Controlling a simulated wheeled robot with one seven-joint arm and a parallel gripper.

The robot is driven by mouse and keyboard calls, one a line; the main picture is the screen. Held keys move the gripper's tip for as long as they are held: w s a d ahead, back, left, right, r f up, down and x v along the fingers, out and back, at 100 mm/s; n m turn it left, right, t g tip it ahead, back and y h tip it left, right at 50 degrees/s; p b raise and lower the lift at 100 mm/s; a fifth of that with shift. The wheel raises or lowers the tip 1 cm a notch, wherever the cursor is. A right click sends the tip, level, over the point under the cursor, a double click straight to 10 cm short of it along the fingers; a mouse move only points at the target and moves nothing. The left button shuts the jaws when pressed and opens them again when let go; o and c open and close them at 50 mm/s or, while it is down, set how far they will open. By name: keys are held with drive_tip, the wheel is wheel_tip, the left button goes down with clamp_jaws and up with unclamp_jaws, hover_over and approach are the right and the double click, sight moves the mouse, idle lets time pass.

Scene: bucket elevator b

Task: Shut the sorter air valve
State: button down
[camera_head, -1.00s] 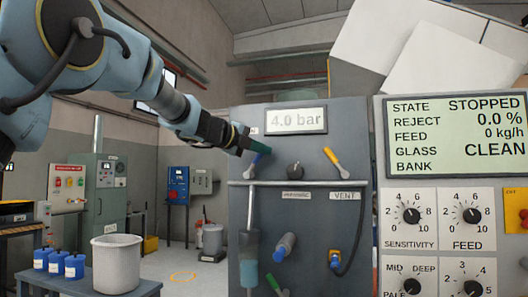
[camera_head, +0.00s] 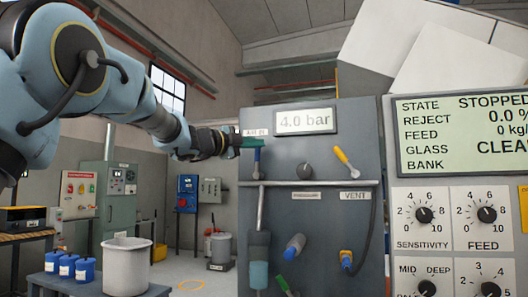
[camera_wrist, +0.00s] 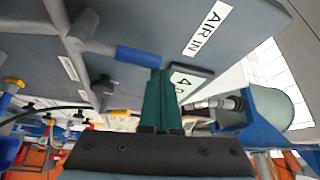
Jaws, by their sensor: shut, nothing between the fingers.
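The air valve's blue lever (camera_head: 257,160) is at the upper left of the grey panel, below the AIR IN label (camera_head: 256,132). It stands nearly upright in the head view. My gripper (camera_head: 255,142) is shut and empty, its green fingers crossing in front of the lever's upper end. In the wrist view the shut green fingers (camera_wrist: 160,100) reach up close to the end of the blue lever (camera_wrist: 138,56). I cannot tell whether they touch it. The pressure display (camera_head: 305,120) reads 4.0 bar.
A yellow-handled lever (camera_head: 346,156) above VENT and a dark knob (camera_head: 305,171) sit right of the valve. A pipe rail (camera_head: 320,184) crosses below. The sorter screen (camera_head: 460,130) at right shows STOPPED. A table with a grey pot (camera_head: 124,265) stands lower left.

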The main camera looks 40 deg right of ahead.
drive_tip(key=shift+w+a+f+n+t+h+b, duration=0.25)
drive_tip(key=shift+w+a+n+t+h+b, duration=0.25)
drive_tip(key=shift+w+n+b, duration=0.65)
drive_tip(key=shift+w+a+f+n+t+h+b, duration=0.4)
drive_tip(key=shift+n+b, duration=0.45)
drive_tip(key=shift+n, duration=0.75)
drive_tip(key=shift+w+a+f+n+t+h+b, duration=0.1)
drive_tip(key=shift+w+a+n+t+h+b, duration=0.4)
drive_tip(key=shift+w+n+t+b, duration=0.65)
drive_tip(key=shift+s+a+n+g, duration=0.1)
drive_tip(key=shift+s+n+g, duration=0.2)
drive_tip(key=shift+n, duration=0.1)
wheel_tip(320, 180, up, 4)
drive_tip(key=s+f+p, duration=0.1)
drive_tip(key=s+p, duration=0.1)
drive_tip(key=s, duration=0.1)
drive_tip(key=b+v, duration=0.4)
drive_tip(key=v, duration=0.5)
drive_tip(key=shift+w+a, duration=0.1)
drive_tip(key=shift+a, duration=0.05)
